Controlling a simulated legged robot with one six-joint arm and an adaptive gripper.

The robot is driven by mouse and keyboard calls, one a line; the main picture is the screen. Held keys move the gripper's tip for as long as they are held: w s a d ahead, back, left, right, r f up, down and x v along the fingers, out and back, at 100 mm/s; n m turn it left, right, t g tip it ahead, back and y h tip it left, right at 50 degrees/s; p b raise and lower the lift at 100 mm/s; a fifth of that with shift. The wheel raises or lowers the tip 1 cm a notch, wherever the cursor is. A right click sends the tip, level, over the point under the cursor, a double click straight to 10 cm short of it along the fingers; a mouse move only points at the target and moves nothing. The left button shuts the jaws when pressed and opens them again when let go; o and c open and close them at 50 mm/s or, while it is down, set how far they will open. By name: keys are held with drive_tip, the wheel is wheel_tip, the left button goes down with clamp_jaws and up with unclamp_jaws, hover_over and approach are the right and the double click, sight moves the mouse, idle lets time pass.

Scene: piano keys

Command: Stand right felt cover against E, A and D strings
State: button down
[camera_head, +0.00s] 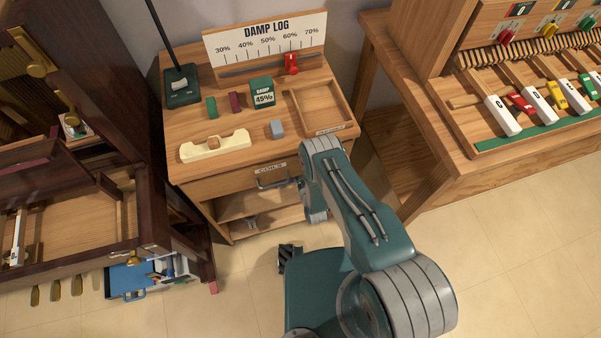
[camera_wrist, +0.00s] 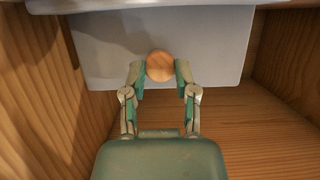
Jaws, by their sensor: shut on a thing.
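In the wrist view my gripper (camera_wrist: 159,76) is shut on a round wooden knob (camera_wrist: 160,65). The knob stands in front of a flat grey panel (camera_wrist: 105,45); I cannot tell whether this panel is the felt cover. Wooden walls (camera_wrist: 285,100) flank the gripper on both sides. In the head view my arm reaches to the front of the wooden stand, and my gripper is hidden there. A row of fine string-like parts (camera_head: 520,50) shows on the right bench, but no E, A or D marks on strings can be read.
The wooden stand (camera_head: 205,160) carries a damp log board (camera_head: 263,42), small blocks, a cream bar (camera_head: 215,146) and an empty tray (camera_head: 318,105). A bench with coloured keys (camera_head: 535,105) is at right, a dark piano case (camera_head: 120,110) at left. Floor is clear at lower right.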

drive_tip(key=shift+c, duration=1.9)
unclamp_jaws()
drive_tip(key=shift+d, duration=0.2)
drive_tip(key=shift+a, duration=0.1)
drive_tip(key=v, duration=1.2)
